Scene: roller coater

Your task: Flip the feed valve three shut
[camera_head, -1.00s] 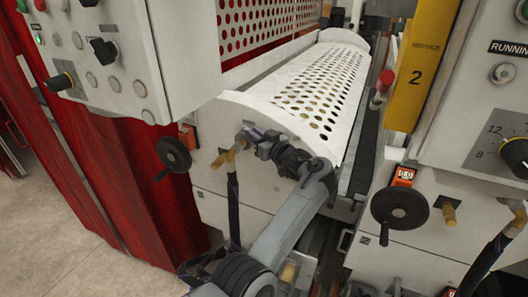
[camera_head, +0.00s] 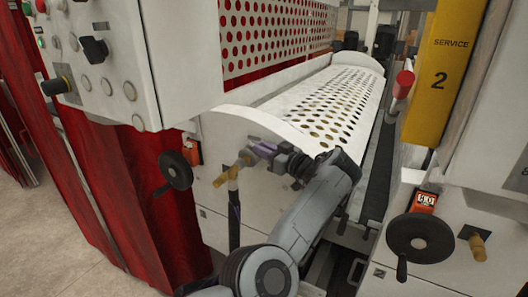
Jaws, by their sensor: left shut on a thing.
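A brass valve (camera_head: 231,173) with a dark hose hanging from it sticks out of the white end face of the near machine, below the perforated cover. No number for it can be read. My left gripper (camera_head: 262,149) is at the valve's upper end, closed on its small purplish handle. The fingers hide much of the handle, so its exact angle is hard to tell. My left arm reaches up to it from the bottom of the view. My right gripper is not in view.
A black handwheel (camera_head: 175,170) is left of the valve, below the control box (camera_head: 125,55). Another handwheel (camera_head: 420,238) and brass fitting (camera_head: 477,246) are on the right machine. A yellow service post (camera_head: 441,75) stands at right. Floor (camera_head: 60,245) is clear at lower left.

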